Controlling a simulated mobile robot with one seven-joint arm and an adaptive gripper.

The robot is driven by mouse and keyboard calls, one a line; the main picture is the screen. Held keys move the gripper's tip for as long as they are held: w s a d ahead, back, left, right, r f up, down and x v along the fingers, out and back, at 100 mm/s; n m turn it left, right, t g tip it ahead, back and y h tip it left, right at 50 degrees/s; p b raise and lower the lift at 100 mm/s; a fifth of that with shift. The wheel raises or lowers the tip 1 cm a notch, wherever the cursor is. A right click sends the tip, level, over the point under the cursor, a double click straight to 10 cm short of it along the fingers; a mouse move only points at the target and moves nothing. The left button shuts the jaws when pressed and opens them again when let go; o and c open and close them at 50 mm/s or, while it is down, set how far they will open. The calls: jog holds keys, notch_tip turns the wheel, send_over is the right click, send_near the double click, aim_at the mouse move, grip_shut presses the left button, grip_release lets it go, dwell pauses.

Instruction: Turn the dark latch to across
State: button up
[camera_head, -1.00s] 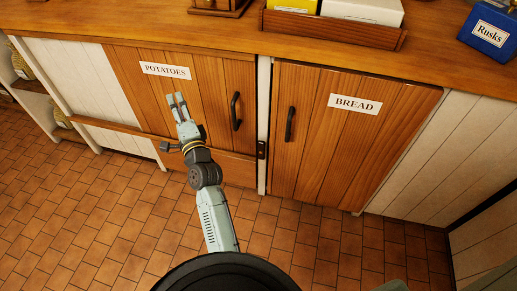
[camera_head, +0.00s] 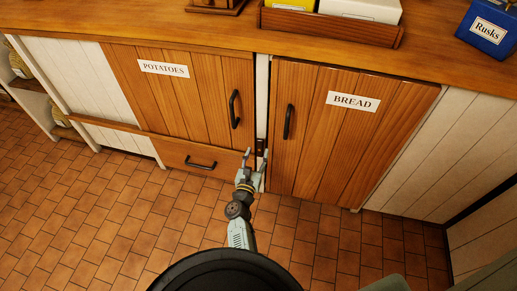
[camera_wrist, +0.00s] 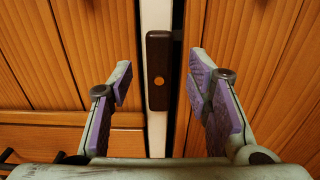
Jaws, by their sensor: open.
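The dark latch (camera_wrist: 158,50) is a small dark brown upright bar with a brass-coloured pivot, on the white post (camera_wrist: 156,130) between the two wooden doors. In the head view the latch (camera_head: 261,147) stands just beyond my fingertips. My gripper (camera_head: 256,156) is open and empty, low in front of the post. In the wrist view my gripper (camera_wrist: 160,78) has one finger on each side of the latch, with clear gaps; I cannot tell how far the tips are from it in depth. The latch is upright, not across.
The potatoes door (camera_head: 180,85) with its handle is left of the post; the bread door (camera_head: 335,130) with its handle is right. A drawer (camera_head: 190,158) with a dark handle lies below the potatoes door. The tiled floor (camera_head: 110,220) in front is clear.

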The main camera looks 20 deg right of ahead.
aim_at(260, 146)
jog(key=shift+x, duration=1.6)
grip_shut()
